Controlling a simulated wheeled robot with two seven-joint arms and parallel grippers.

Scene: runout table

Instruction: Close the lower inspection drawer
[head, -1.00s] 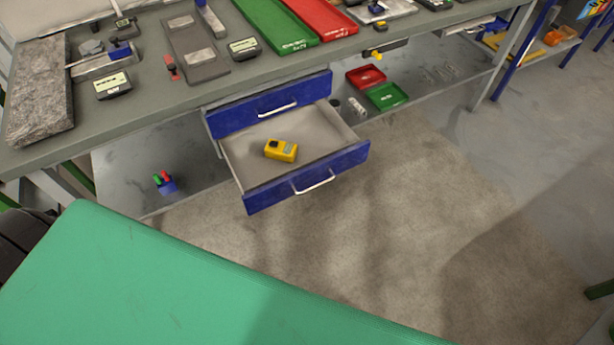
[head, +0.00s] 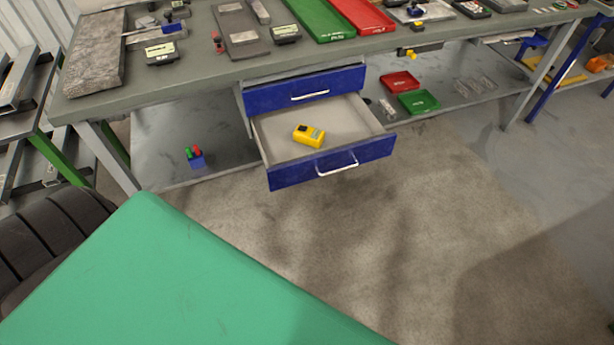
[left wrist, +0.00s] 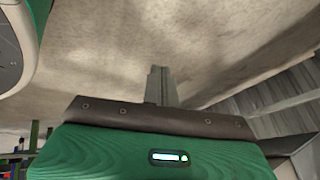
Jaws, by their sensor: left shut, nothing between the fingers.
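The lower drawer (head: 333,164) has a blue front and a silver handle (head: 337,166). It stands pulled well out from under the grey bench in the head view. A yellow device (head: 309,136) lies inside it. The upper blue drawer (head: 305,91) is above and much further in. My left gripper (left wrist: 160,72) shows only in the left wrist view, with its fingers together and nothing held. The floor fills much of that view, and no drawer shows there. My right gripper is in neither view.
The grey bench top (head: 190,66) carries a stone slab (head: 95,55), gauges, a green tray (head: 322,18) and a red tray (head: 362,15). A lower shelf (head: 170,130) holds small items. The floor (head: 420,220) before the drawer is clear. A dark tyre (head: 45,235) is at left.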

